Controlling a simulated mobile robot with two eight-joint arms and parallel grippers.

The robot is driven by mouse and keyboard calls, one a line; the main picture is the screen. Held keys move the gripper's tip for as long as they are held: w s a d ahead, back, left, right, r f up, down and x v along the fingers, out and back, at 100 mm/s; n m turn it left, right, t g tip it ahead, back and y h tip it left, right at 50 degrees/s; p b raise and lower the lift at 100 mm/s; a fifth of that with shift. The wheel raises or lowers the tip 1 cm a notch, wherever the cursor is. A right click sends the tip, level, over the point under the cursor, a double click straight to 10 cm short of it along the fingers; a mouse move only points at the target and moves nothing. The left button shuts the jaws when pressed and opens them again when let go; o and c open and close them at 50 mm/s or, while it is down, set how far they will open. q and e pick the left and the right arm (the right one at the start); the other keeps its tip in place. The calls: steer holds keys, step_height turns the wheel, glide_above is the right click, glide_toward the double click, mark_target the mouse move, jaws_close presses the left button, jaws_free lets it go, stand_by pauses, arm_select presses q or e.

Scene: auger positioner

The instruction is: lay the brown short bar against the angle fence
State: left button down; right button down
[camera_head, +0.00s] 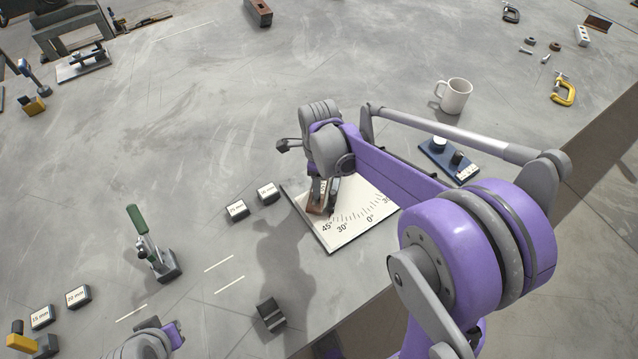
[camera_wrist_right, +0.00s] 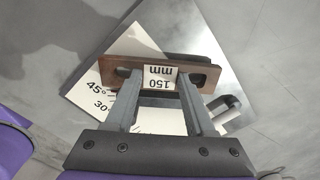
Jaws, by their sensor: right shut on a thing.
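The brown short bar (camera_wrist_right: 120,66) has slotted ends and a white "150 mm" label. My right gripper (camera_wrist_right: 158,82) is shut on it near the middle. In the head view the bar (camera_head: 315,211) shows small at the left of the white angle plate (camera_head: 350,212), under my right gripper (camera_head: 322,196). The plate carries a degree scale with 45°, 30° and 0°. The bar lies over the plate in both views; I cannot tell whether it touches it. The fence is not clearly made out, partly hidden by my arm and the bar. My left gripper's fingers are not seen.
Small marked blocks (camera_head: 237,210) stand left of the plate. A green-handled toggle clamp (camera_head: 150,245) stands farther left. A dark block (camera_head: 271,315) is at the front. A blue base with knobs (camera_head: 450,160) and a white mug (camera_head: 453,96) stand right.

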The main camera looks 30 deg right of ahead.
steer(key=shift+f, duration=0.35)
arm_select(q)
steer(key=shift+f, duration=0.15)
arm_select(e)
steer(key=shift+f, duration=0.15)
steer(key=shift+c, duration=1.3)
jaws_free()
